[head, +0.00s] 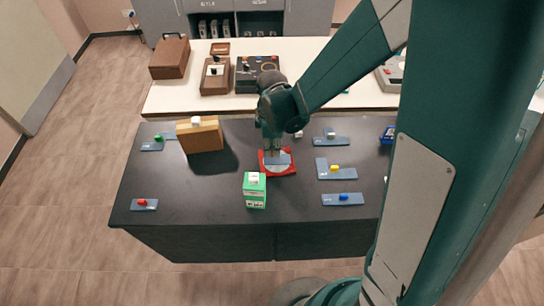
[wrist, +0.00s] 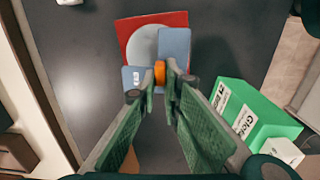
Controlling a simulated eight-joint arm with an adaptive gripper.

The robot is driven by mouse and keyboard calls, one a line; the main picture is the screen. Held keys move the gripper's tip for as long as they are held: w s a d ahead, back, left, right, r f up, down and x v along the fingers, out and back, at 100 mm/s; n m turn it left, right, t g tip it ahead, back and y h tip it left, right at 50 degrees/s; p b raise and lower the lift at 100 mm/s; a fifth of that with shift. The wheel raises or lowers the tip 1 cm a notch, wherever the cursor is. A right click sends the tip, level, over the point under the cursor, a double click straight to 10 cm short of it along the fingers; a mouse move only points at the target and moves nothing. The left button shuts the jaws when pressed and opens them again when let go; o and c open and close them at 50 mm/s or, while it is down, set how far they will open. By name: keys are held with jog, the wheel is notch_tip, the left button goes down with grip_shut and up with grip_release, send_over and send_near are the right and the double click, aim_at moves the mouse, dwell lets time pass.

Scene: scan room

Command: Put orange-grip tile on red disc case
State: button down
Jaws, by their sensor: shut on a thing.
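My gripper (wrist: 160,82) is shut on the orange grip (wrist: 159,72) of a blue-grey, stepped tile (wrist: 174,52). The tile's smaller labelled part (wrist: 134,78) shows left of the grip. The red disc case (wrist: 127,27), with a pale round disc, lies on the dark table beyond the fingers and partly under the tile in this view. In the head view my gripper (head: 273,148) points down over the case (head: 289,172), with the tile (head: 280,158) over its disc. I cannot tell whether tile and case touch. The fingers partly hide the tile.
A green-and-white box (head: 255,196) stands close in front of the case. A tan box (head: 201,139) stands to the left. Tiles with red (head: 142,203), yellow (head: 335,169) and blue (head: 343,199) grips lie around. A white bench (head: 310,62) with devices is behind.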

aim_at(272, 155)
jog(key=shift+f, duration=0.1)
dwell(0.3)
jog(key=shift+f, duration=2.05)
jog(key=shift+f+b, duration=0.1)
jog(key=shift+b, duration=0.3)
jog(key=c, duration=2.5)
grip_release()
jog(key=shift+r+p, duration=0.9)
jog(key=shift+r, duration=5.2)
